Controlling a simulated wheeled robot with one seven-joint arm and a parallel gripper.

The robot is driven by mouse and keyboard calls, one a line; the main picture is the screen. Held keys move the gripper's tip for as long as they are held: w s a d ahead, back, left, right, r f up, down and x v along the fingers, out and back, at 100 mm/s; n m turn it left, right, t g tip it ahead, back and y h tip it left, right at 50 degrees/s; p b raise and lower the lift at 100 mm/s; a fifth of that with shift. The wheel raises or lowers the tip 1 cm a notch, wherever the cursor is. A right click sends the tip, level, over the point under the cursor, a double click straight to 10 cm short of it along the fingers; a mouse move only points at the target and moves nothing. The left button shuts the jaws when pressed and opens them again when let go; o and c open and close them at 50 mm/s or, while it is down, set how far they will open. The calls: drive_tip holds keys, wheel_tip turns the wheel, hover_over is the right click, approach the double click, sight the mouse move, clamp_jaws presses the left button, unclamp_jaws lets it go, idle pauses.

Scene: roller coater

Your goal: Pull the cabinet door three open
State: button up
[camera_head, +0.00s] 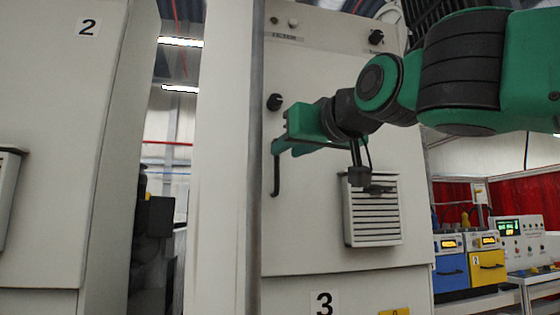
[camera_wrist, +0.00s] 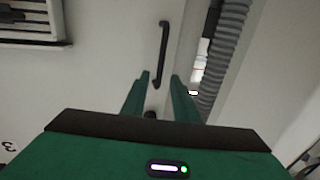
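My green gripper (camera_head: 287,148) is in front of the door at the handle's upper end. In the wrist view, the handle (camera_wrist: 163,55) lies beyond the fingertips of my gripper (camera_wrist: 160,76).
A vent grille (camera_head: 373,211) and a black knob (camera_head: 274,102) are on the door front. Cabinet two (camera_head: 60,120) stands at the left, across a gap. A ribbed grey hose (camera_wrist: 225,50) runs right of the handle in the wrist view. Blue and yellow units (camera_head: 487,265) stand at right.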

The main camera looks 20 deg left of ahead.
drive_tip(key=x, duration=0.4)
drive_tip(key=shift+w+a, duration=0.25)
drive_tip(key=shift+w, duration=0.05)
drive_tip(key=shift+c, duration=0.7)
